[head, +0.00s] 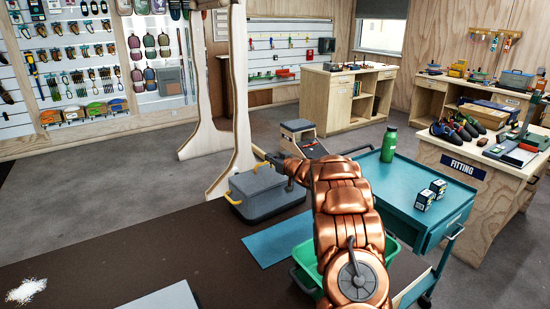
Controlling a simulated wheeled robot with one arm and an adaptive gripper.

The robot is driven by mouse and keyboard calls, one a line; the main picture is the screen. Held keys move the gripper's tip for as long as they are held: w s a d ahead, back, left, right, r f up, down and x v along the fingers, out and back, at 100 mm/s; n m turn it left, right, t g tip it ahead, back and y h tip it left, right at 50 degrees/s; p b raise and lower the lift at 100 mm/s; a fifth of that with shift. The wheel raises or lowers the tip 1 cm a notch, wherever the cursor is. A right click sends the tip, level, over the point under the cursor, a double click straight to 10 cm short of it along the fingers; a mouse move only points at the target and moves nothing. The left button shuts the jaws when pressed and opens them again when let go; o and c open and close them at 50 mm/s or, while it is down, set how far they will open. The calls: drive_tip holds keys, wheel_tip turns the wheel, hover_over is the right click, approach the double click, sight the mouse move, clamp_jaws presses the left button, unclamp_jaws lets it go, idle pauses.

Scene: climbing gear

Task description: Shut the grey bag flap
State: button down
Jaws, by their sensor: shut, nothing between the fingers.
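My copper arm reaches forward from the bottom. My gripper (268,156) is small and dark at its far end, shut and empty. In the picture it is over the bag's back edge; I cannot tell whether it touches the flap. My arm hides the bag's right end.
A teal trolley (399,190) with a green bottle (389,145) and two small boxes stands to the right. A green bin (303,279) is partly behind my arm. A wooden post (240,90) rises left of the bag. Open floor (110,190) lies left.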

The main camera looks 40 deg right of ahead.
sight(267, 174)
drive_tip(key=shift+w+f+p, duration=0.3)
drive_tip(key=shift+w+f, duration=0.65)
drive_tip(key=shift+f, duration=0.25)
drive_tip(key=shift+w+a+p, duration=0.1)
drive_tip(key=shift+w+p, duration=0.05)
drive_tip(key=shift+p, duration=0.6)
